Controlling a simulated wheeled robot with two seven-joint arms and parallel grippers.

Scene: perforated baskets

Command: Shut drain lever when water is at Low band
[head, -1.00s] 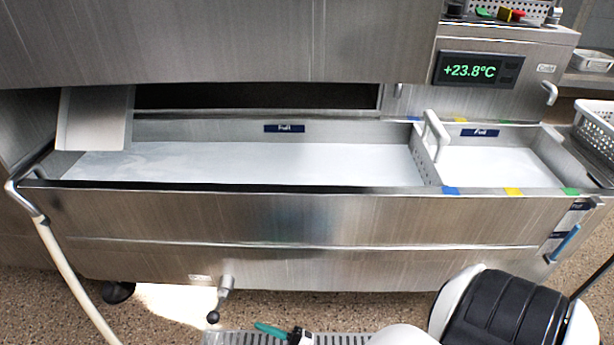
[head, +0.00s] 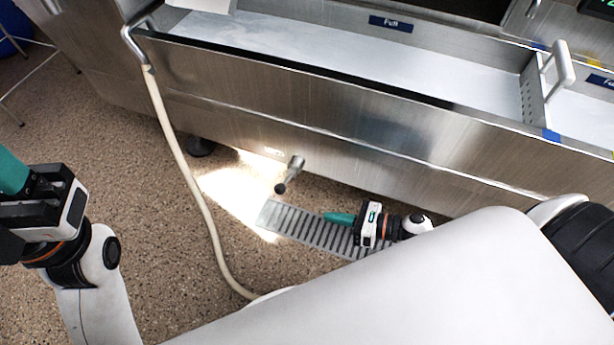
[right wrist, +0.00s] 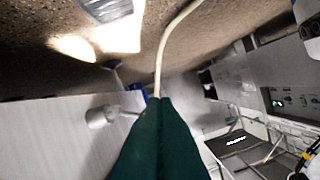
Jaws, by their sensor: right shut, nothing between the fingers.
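The steel tank (head: 330,105) holds a pale water surface (head: 300,45). A blue "Full" label (head: 390,24) sits on its back wall above that surface; I see no Low label. The drain valve (head: 295,165) sticks out of the tank's lower front, its lever ending in a dark knob (head: 281,188). My right gripper (head: 328,217) is shut and empty, its teal fingers apart from the knob, to its right and lower in the picture. The right wrist view shows its closed fingers (right wrist: 158,105) beside the valve (right wrist: 100,117). My left gripper (head: 15,172) is at the left edge, partly cut off.
A cream hose (head: 190,175) hangs from the tank's left corner to the floor. A floor grate (head: 300,222) lies below the valve. A white handle (head: 560,68) stands on the tank's perforated divider (head: 530,95).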

